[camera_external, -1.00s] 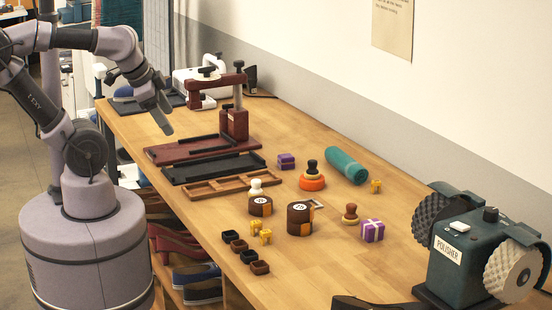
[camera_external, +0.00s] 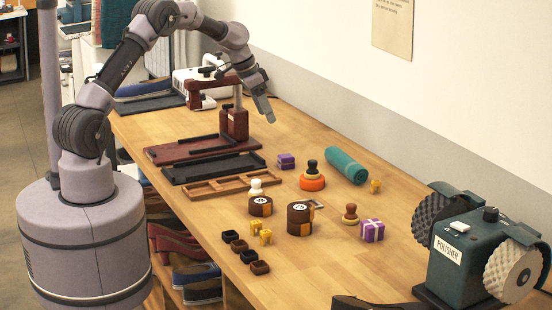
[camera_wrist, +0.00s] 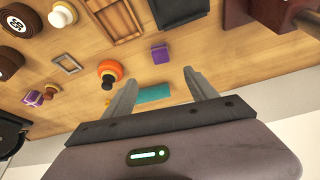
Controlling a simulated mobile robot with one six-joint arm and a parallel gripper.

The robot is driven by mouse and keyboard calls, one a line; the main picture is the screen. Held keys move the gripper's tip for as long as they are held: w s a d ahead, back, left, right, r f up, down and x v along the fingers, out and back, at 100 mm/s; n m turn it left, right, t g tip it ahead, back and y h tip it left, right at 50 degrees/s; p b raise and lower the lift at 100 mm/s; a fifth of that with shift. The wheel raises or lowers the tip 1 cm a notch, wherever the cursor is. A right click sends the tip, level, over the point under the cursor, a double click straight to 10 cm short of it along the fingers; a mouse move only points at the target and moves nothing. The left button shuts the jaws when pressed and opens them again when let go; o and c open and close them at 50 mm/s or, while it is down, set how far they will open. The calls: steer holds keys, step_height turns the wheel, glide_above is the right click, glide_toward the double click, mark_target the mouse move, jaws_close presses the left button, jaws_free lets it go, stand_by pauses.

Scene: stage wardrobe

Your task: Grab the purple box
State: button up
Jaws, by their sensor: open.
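Two purple boxes are in view. A small plain-looking purple box (camera_external: 286,161) sits on the table past the dark trays; in the wrist view this purple box (camera_wrist: 160,54) lies beyond and between my fingertips. A second purple box with pale ribbon (camera_external: 372,231) stands nearer the polisher; this ribboned box (camera_wrist: 34,98) shows at the left of the wrist view. My gripper (camera_external: 267,112) is open and empty, above the table and behind the plain box in the external view. Its two fingers (camera_wrist: 159,78) are spread apart in the wrist view, touching neither box.
A teal roll (camera_external: 346,166) and an orange ring with a black knob (camera_external: 312,182) stand near the plain box. A dark red press (camera_external: 233,122) rises beside my gripper. Several small cups, tins and yellow pieces lie forward. The polisher (camera_external: 462,262) is at right.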

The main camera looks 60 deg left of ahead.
steer(key=b, duration=0.3)
glide_toward(282, 156)
steer(key=x, duration=0.5)
steer(key=shift+w+d, duration=0.25)
steer(key=shift+w, duration=0.1)
steer(key=x, duration=0.1)
steer(key=b+x, duration=0.1)
steer(key=x, duration=0.1)
steer(key=b+x, duration=0.1)
steer(key=x, duration=0.1)
steer(key=shift+s+a+f, duration=0.2)
steer(key=shift+s+f, duration=0.1)
steer(key=shift+s, duration=0.05)
steer(key=shift+r, duration=0.2)
steer(key=shift+c, duration=0.3)
steer(key=c, duration=1.4)
